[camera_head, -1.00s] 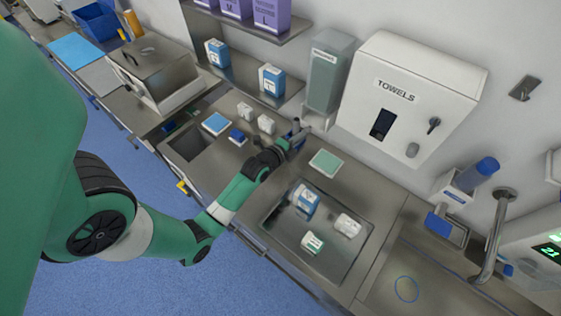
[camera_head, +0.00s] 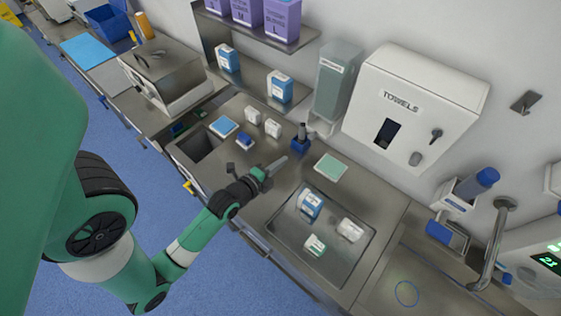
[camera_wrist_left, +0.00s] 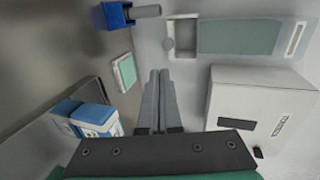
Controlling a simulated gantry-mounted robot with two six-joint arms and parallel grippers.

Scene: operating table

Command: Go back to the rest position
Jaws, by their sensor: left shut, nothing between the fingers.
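My left gripper (camera_head: 276,166) is shut and empty above the steel counter, left of the green pad (camera_head: 330,168) in the head view. In the left wrist view its two fingers (camera_wrist_left: 161,75) lie together with nothing between them. A blue holder (camera_head: 300,143) with a dark-topped upright item stands on the counter behind the gripper; it also shows in the left wrist view (camera_wrist_left: 117,14). My right gripper is not in view.
A steel tray (camera_head: 278,226) holds a blue-and-white box (camera_head: 310,204) and two smaller white packs. A towel dispenser (camera_head: 415,95) and a grey-green dispenser (camera_head: 335,80) hang on the wall. Small boxes and pads sit left of the gripper. A faucet (camera_head: 490,245) stands at right.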

